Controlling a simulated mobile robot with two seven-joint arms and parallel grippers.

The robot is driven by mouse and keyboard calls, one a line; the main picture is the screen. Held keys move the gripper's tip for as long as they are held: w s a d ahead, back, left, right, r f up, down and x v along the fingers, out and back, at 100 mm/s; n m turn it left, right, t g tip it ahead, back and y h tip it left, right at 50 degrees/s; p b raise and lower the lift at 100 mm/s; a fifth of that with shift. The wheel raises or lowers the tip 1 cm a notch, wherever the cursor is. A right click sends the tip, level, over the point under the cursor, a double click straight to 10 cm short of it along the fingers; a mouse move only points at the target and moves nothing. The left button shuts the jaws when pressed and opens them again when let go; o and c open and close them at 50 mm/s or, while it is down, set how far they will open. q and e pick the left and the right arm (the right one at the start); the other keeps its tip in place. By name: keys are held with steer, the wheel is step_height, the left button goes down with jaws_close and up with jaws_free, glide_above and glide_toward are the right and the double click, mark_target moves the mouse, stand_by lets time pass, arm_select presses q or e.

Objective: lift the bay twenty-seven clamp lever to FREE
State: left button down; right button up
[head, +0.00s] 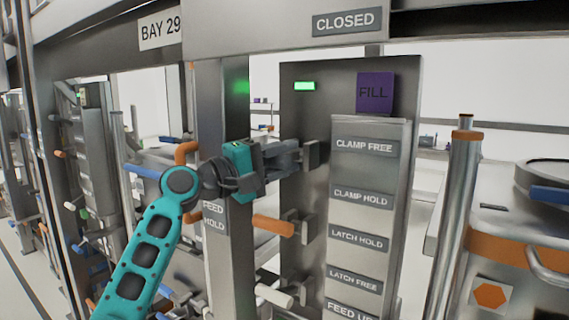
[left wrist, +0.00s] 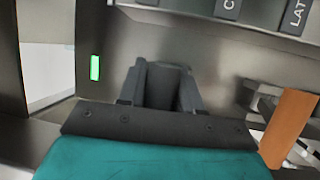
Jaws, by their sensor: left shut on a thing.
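My left gripper (head: 282,160) is shut on the clamp lever, level with the CLAMP FREE label (head: 364,147) and above the CLAMP HOLD label (head: 361,198). The lever's grey mount (head: 312,155) shows just right of the fingers; the fingers hide most of the handle. In the left wrist view, the dark clamp lever (left wrist: 163,88) sits between both fingers. The orange latch lever (head: 273,225) sticks out below, near LATCH HOLD; it also shows at the right of the left wrist view (left wrist: 288,128). My right gripper is not in view.
A BAY 29 sign (head: 160,29) and a CLOSED sign (head: 346,21) are on the top beam. A green light (head: 304,86) and a purple FILL plate (head: 375,92) are on the panel. A white-tipped lever (head: 273,295) is lower. An orange-capped post (head: 459,190) stands right.

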arm_select(q)
step_height(320, 180, up, 3)
steer(key=shift+w+f+p, duration=0.1)
steer(key=shift+f+p, duration=0.05)
steer(key=shift+p, duration=0.35)
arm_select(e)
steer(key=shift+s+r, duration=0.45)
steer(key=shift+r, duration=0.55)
arm_select(q)
steer(key=shift+w, duration=0.15)
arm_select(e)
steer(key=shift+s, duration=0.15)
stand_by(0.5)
arm_select(q)
steer(key=c, duration=1.2)
jaws_free()
steer(key=o, duration=0.4)
steer(key=shift+w+f, duration=0.15)
steer(key=shift+w, duration=0.1)
steer(key=shift+c, duration=0.2)
steer(key=shift+s+d, duration=0.15)
